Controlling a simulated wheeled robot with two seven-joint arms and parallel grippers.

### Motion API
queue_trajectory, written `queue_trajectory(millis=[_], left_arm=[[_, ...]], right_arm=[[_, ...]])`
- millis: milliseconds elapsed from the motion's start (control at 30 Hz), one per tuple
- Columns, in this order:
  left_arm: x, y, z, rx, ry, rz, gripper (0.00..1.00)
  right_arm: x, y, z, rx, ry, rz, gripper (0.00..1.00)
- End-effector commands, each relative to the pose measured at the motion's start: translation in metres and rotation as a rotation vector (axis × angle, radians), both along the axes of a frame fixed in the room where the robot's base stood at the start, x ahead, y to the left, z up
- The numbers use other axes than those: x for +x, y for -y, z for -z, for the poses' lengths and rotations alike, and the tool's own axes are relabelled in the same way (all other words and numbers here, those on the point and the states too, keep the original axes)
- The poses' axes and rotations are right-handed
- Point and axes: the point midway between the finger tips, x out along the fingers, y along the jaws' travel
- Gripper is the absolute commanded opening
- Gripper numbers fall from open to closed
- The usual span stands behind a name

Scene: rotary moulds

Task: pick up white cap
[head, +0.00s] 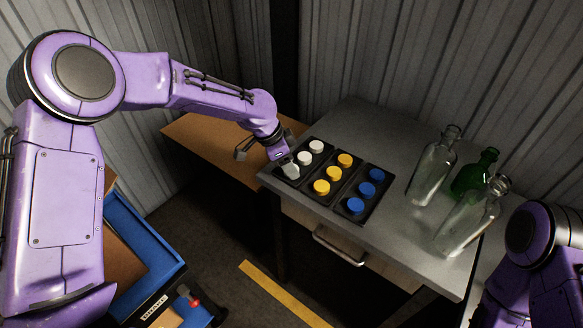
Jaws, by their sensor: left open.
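A black tray (337,200) on the grey table holds caps in rows. Two white caps, one at the back (316,146) and one nearer (304,158), show clearly in its left row. A pale shape at the near end of that row is partly covered by my left gripper (270,162), so I cannot tell how much of it is cap or finger. My left gripper is open at the tray's left edge, close to the white row. Yellow caps (333,174) fill the middle row and blue caps (367,188) the right row. My right gripper is out of view.
Two clear bottles, one behind (431,170) and one in front (468,222), and a green bottle (474,174) stand right of the tray. A wooden surface (205,143) adjoins the grey table (395,245). A blue bin (150,245) is at lower left.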

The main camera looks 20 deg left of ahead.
Motion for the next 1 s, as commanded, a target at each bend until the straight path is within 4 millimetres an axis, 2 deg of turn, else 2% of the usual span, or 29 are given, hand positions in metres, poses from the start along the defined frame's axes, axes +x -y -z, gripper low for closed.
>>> queue_trajectory(millis=[100, 267, 333, 400, 433, 767, 867, 967, 1000], left_arm=[[0.001, 0.003, 0.007, -0.001, 0.001, -0.001, 0.57], [0.002, 0.003, 0.008, -0.001, 0.001, -0.001, 0.57], [0.002, 0.003, 0.008, -0.001, 0.001, -0.001, 0.41], [0.002, 0.002, 0.008, -0.001, 0.001, -0.001, 0.18], [0.002, 0.003, 0.007, -0.001, 0.001, -0.001, 0.15], [0.002, 0.002, 0.003, -0.001, 0.003, -0.001, 0.15], [0.002, 0.002, -0.006, 0.000, 0.003, 0.001, 0.15], [0.002, 0.003, -0.026, -0.001, 0.006, 0.000, 0.15], [-0.005, 0.005, -0.034, 0.000, 0.005, 0.003, 0.15]], right_arm=[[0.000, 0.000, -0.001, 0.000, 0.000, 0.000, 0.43], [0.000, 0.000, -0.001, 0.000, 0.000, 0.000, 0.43], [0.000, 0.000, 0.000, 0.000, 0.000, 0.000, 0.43], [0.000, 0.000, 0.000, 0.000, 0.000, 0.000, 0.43], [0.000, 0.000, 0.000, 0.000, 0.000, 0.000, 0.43], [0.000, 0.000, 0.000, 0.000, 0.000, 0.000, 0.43], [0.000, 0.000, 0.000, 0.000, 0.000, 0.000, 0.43], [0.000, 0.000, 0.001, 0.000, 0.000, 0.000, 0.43], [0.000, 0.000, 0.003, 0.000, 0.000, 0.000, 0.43]])
